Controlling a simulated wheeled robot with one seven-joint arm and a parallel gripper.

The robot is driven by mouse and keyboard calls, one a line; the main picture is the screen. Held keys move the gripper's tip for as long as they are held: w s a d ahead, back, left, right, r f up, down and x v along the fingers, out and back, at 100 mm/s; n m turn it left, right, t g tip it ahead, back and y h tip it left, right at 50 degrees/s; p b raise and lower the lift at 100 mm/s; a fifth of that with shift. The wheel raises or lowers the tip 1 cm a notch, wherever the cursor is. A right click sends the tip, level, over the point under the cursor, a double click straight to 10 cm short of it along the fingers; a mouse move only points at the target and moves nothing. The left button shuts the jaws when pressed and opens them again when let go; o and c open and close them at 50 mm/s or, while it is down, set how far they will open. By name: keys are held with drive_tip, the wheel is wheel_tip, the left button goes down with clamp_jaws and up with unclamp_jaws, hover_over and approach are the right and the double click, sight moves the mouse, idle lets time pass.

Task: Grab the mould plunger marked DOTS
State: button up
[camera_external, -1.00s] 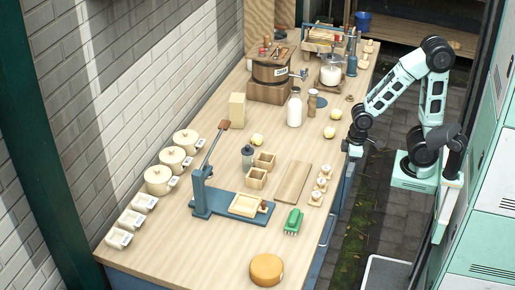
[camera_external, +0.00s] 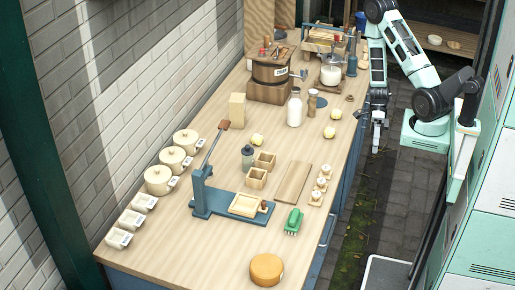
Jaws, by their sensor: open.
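Several small pale wooden pieces with round knobs, which look like the mould plungers, stand in a row near the table's right edge: a far one (camera_external: 323,171), a middle one (camera_external: 320,184) and a near one (camera_external: 315,198). Their markings are too small to read, so I cannot tell which says DOTS. My gripper (camera_external: 376,148) hangs pointing down, open and empty, just right of the table edge. It is beyond the row, apart from the pieces.
A wooden board (camera_external: 293,183) lies left of the row and a green brush (camera_external: 293,221) in front. A blue lever press (camera_external: 203,192), two small wooden boxes (camera_external: 256,178), a milk bottle (camera_external: 295,108) and yellow balls (camera_external: 329,132) stand around.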

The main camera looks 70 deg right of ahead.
drive_tip(key=w+f+m+t+y, duration=0.1)
drive_tip(key=m+t, duration=0.2)
drive_tip(key=m, duration=0.3)
drive_tip(key=f+m+t+y, duration=0.1)
drive_tip(key=m+t+y, duration=0.1)
drive_tip(key=m, duration=0.4)
drive_tip(key=m+t+h+p, duration=0.1)
drive_tip(key=m+t+h, duration=0.2)
drive_tip(key=m+t, duration=0.9)
approach(326, 167)
drive_tip(key=w+m+g, duration=0.1)
drive_tip(key=w+a+r+m+g, duration=0.2)
drive_tip(key=w+m+g, duration=0.1)
drive_tip(key=shift+r, duration=0.25)
drive_tip(key=shift+f+p+x, duration=0.15)
drive_tip(key=shift+p+x, duration=0.55)
drive_tip(key=shift+x, duration=0.75)
drive_tip(key=shift+f+p+x, duration=0.2)
drive_tip(key=shift+p+x, duration=0.45)
drive_tip(key=shift+x, duration=0.8)
drive_tip(key=shift+s, duration=0.1)
drive_tip(key=shift+c, duration=0.3)
drive_tip(key=c, duration=1)
